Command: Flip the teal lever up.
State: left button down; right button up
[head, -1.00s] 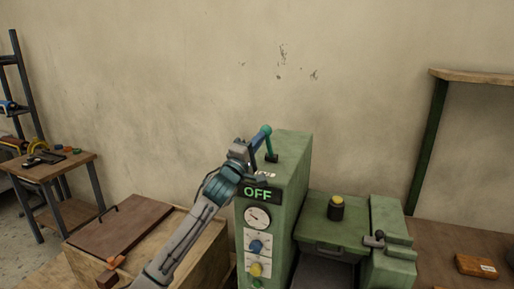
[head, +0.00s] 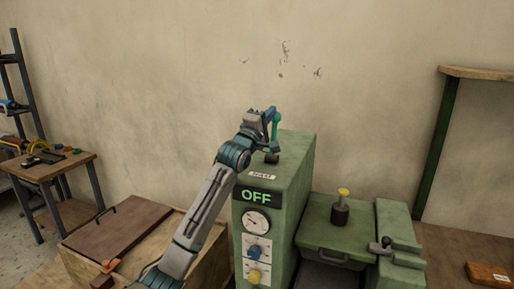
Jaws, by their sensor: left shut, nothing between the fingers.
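The teal lever (head: 275,127) stands close to upright on top of the green machine cabinet (head: 303,172), rising from a small dark base. The display (head: 257,196) on the cabinet's front reads OFF. My left gripper (head: 268,116) is shut with nothing in it, at the lever's upper part on its left side. It overlaps the lever's top in the picture; whether they touch is hard to tell. My right gripper is not in view.
A gauge (head: 257,221), a blue knob (head: 254,252) and a yellow knob (head: 254,275) sit on the cabinet front. A yellow-topped plunger (head: 342,207) stands on the lower green machine at right. A wooden crate (head: 205,262) is below my left arm.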

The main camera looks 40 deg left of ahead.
pick_arm(q)
jog(key=shift+w+a, duration=0.15)
jog(key=shift+w, duration=0.4)
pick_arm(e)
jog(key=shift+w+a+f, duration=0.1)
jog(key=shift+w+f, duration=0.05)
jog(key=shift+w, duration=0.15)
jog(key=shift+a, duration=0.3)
pick_arm(q)
jog(key=shift+w, duration=0.1)
